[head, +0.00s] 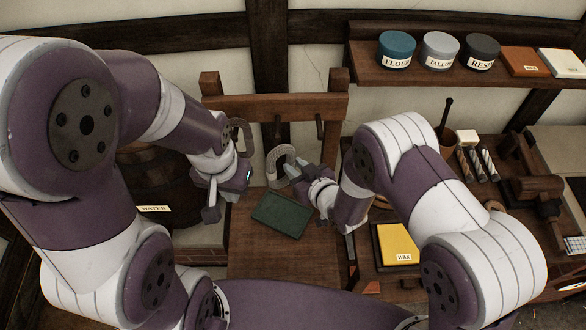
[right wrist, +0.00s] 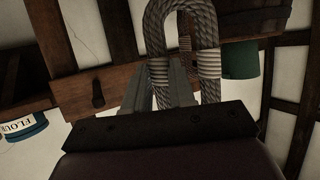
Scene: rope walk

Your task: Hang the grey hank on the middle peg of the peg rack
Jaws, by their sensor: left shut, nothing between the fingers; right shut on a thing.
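The grey hank (head: 277,157), a rope loop with pale bindings, is held up in front of the peg rack (head: 262,107). My right gripper (head: 294,172) is shut on its lower right part. In the right wrist view the hank (right wrist: 206,28) rises as a loop above the fingers (right wrist: 160,85). The middle peg (head: 278,125) shows just above the hank in the head view; I see no rope around it, but the gap in depth is unclear. My left gripper (head: 211,212) is shut and empty, left of a dark green block (head: 280,215).
A brownish hank (head: 241,131) hangs at the left peg. The right peg (head: 319,125) is bare. A shelf (head: 375,75) with labelled jars is at the upper right. A yellow wax block (head: 397,243) lies at the lower right, and a water barrel (head: 150,185) stands at the left.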

